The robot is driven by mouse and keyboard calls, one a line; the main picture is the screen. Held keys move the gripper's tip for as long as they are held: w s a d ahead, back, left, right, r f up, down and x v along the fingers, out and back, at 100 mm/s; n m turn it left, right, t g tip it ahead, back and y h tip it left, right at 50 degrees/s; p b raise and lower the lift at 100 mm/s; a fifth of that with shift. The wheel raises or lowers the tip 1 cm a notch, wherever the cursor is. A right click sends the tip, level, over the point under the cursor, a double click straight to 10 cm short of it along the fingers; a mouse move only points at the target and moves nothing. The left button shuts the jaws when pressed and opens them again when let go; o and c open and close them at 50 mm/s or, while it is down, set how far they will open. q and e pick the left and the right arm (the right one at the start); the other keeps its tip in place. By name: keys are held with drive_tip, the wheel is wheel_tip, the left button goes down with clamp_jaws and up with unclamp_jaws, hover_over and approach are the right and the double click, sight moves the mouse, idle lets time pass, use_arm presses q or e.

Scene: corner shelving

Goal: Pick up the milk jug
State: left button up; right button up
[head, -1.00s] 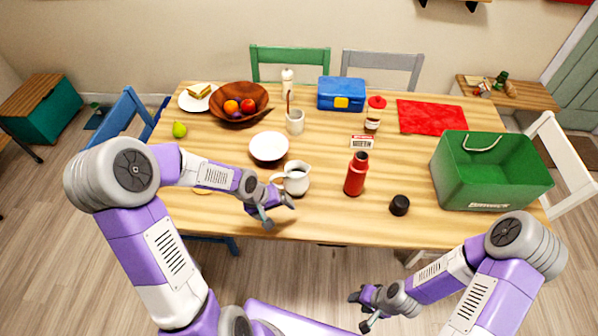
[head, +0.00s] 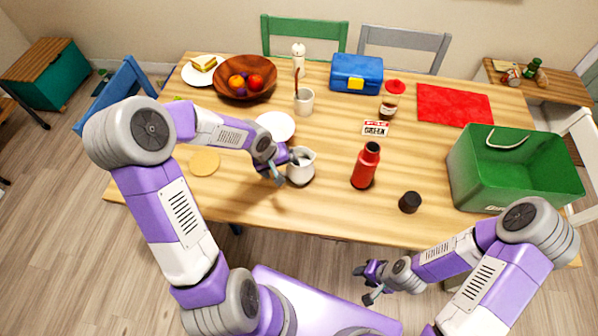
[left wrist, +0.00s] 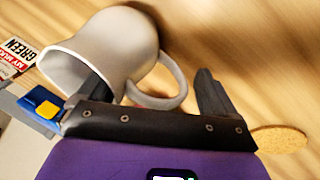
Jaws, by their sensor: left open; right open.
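The milk jug (head: 301,167) is a white jug standing upright near the front middle of the table. My left gripper (head: 285,168) is open at the jug's left side. In the left wrist view, the jug (left wrist: 120,45) shows its mouth at the left and its handle toward the gripper. The open fingers of my left gripper (left wrist: 150,82) straddle the handle, one overlapping the jug's mouth, the other beyond the handle. Whether they touch the jug, I cannot tell. My right gripper (head: 363,284) is open and empty in front of the table.
A round cork coaster (head: 205,162) lies to the left. A green crate (head: 480,175) fills the right end.

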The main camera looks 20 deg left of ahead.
use_arm(q)
drive_tip(key=shift+w+d+f, duration=0.1)
drive_tip(key=shift+f, duration=0.2)
drive_tip(key=shift+r, duration=0.1)
drive_tip(key=c, duration=1.6)
drive_tip(key=shift+r+p, duration=0.7)
drive_tip(key=shift+r, duration=0.75)
drive_tip(key=shift+r+p, duration=1.25)
drive_tip(key=shift+r, duration=2.3)
